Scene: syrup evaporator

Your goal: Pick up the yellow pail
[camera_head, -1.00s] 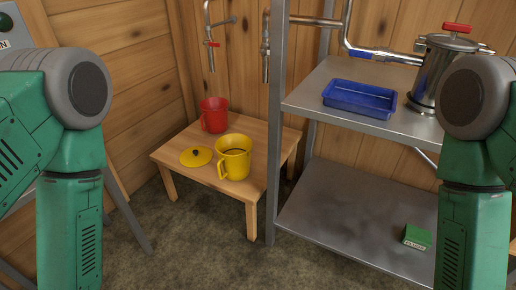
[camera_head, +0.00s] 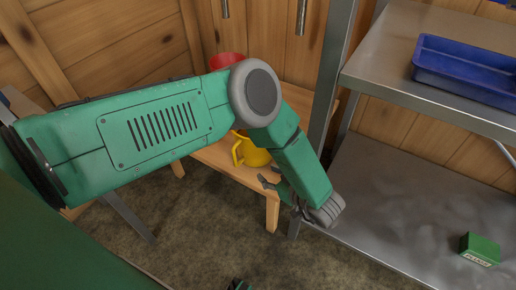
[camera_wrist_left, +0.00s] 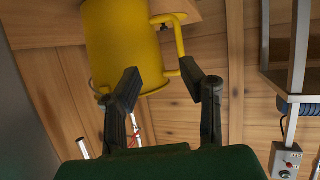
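The yellow pail (camera_head: 252,154) stands on the small wooden table, partly hidden behind my left arm in the head view. Its handle shows on its left side there. In the left wrist view the pail (camera_wrist_left: 120,42) looks upside down, with its handle on the right. My left gripper (camera_head: 268,184) is beside the pail at the table's front edge. In the left wrist view the left gripper (camera_wrist_left: 160,74) has its fingers spread, one overlapping the pail and one near the handle, with nothing held. A small dark part at the bottom of the head view may be my right gripper (camera_head: 237,285).
A red pail (camera_head: 228,60) stands at the back of the wooden table (camera_head: 218,157). A metal rack (camera_head: 400,75) is on the right, with a blue tray (camera_head: 465,70) above and a green box (camera_head: 480,248) below. Its post is close to my left gripper.

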